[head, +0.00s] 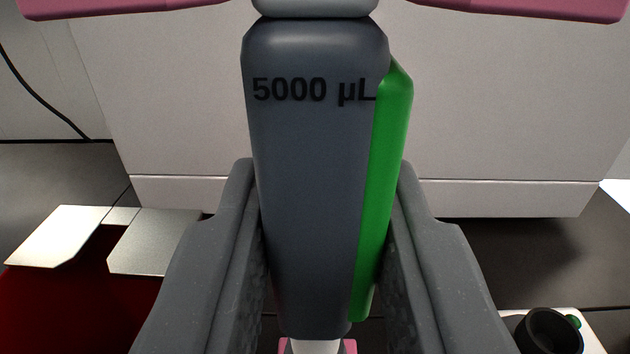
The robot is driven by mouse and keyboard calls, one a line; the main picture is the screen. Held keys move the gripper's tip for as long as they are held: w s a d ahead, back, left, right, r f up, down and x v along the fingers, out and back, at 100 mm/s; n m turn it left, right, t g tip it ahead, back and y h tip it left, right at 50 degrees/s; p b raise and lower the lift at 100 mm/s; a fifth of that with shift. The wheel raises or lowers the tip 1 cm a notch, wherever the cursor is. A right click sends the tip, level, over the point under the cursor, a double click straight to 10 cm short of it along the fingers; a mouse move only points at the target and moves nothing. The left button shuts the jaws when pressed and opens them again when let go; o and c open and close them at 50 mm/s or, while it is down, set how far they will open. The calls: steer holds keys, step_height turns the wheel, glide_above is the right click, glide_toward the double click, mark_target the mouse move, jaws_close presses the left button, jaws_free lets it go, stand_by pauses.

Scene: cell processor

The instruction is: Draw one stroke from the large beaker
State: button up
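A dark grey pipette (310,180) marked "5000 µL" stands upright in the middle of the head view, with a green strip (385,190) along its right side. My gripper (325,250) has one dark finger on each side of the pipette's body and is shut on it. The pipette's white lower end (314,346) runs out of the bottom of the picture, so its tip is hidden. No large beaker can be made out in this view.
A dark red box with metal plates (155,243) on top stands at lower left. A black round holder (550,332) on a white surface is at lower right. A pale panel (500,110) fills the back. A black cable (40,95) hangs at left.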

steer(key=shift+s, duration=0.1)
steer(key=s+b, duration=0.1)
steer(key=s, duration=0.8)
steer(key=shift+b, duration=0.4)
